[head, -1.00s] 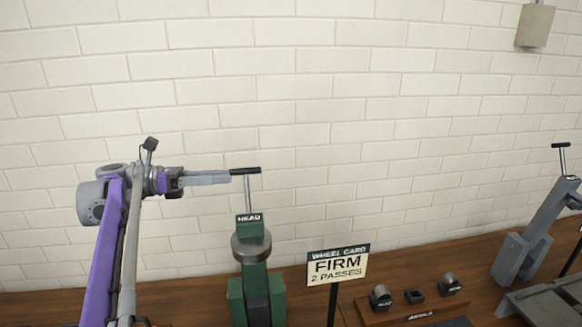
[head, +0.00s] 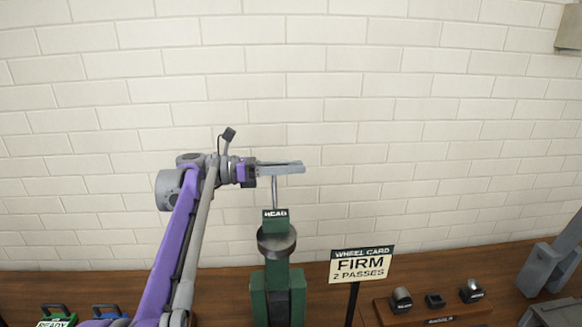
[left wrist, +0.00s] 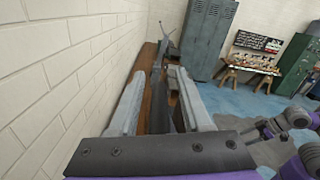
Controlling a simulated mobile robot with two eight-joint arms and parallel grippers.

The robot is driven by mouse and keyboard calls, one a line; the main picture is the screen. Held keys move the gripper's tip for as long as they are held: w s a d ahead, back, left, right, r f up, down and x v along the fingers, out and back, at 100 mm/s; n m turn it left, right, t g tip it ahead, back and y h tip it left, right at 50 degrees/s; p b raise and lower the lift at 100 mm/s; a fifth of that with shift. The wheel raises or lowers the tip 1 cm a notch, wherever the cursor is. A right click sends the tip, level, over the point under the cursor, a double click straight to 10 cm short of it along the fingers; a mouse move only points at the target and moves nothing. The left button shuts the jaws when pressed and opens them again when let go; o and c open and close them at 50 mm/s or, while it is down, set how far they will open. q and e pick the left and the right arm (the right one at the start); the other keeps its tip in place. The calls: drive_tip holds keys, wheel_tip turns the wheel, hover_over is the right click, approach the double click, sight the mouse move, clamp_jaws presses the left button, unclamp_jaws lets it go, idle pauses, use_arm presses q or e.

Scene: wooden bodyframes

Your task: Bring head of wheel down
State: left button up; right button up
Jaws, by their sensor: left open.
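The green wheel stand (head: 278,290) is on the wooden bench, with a round grey part (head: 276,241) and a HEAD label (head: 275,213) above it. A thin upright metal rod (head: 274,190) rises from the head. My left gripper (head: 299,167) is level at the top of this rod, its fingers pointing right across it. The rod's black crossbar is hidden behind or between the fingers. In the left wrist view the two fingers (left wrist: 158,76) are apart, with a dark part between them that I cannot clearly identify. My right gripper is out of view.
A wheel card (head: 361,264) reading FIRM, 2 PASSES stands right of the wheel. A wooden block with small metal pieces (head: 432,308) is farther right, then a grey machine (head: 553,262). Green and blue handled items (head: 57,315) sit lower left. A brick wall (head: 420,110) stands close behind.

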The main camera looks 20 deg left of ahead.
use_arm(q)
clamp_jaws()
idle(1.4)
